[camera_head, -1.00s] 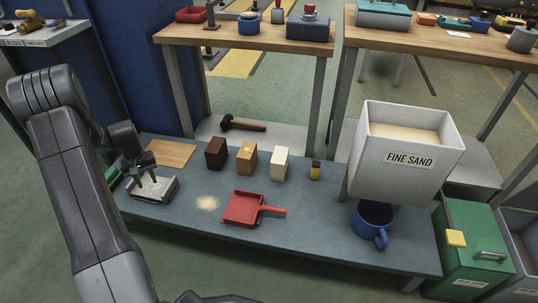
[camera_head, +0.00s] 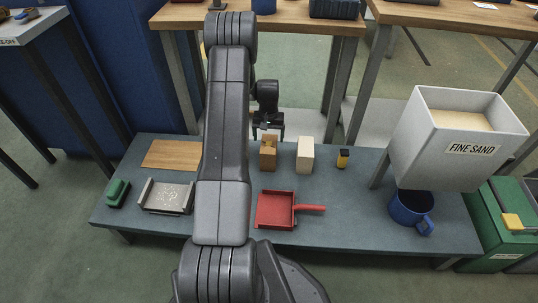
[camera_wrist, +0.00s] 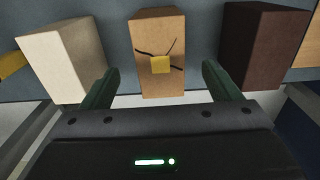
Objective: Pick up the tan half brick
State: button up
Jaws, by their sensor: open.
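The tan half brick (camera_head: 268,158) stands on the low blue-grey bench, in the middle of a row of blocks. In the wrist view the tan brick (camera_wrist: 158,38) shows dark crack lines and a small yellow patch. My gripper (camera_head: 268,131) hangs just above and behind it in the head view, open and empty. In the wrist view my gripper (camera_wrist: 160,76) has one green finger on each side of the brick's near part, with gaps on both sides. I cannot tell how far the fingertips are above it.
A cream block (camera_wrist: 62,62) and a dark brown block (camera_wrist: 262,45) flank the tan brick. A yellow-black item (camera_head: 343,158), red dustpan (camera_head: 273,210), blue mug (camera_head: 410,208) and sand hopper (camera_head: 450,150) stand rightward or nearer. A metal tray (camera_head: 166,196) lies left.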

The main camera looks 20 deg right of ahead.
aim_at(269, 145)
notch_tip(269, 145, down, 4)
jog(key=shift+d+r+b, duration=0.1)
jog(key=shift+r+b, duration=0.05)
jog(key=shift+b, duration=0.15)
jog(key=f, duration=0.1)
jog(key=f+b, duration=0.1)
jog(key=f, duration=0.1)
jog(key=f+b, duration=0.1)
jog(key=f, duration=0.1)
jog(key=shift+w+d, duration=0.1)
jog(key=shift+w, duration=0.2)
jog(key=shift+r, duration=0.1)
jog(key=c, duration=1.5)
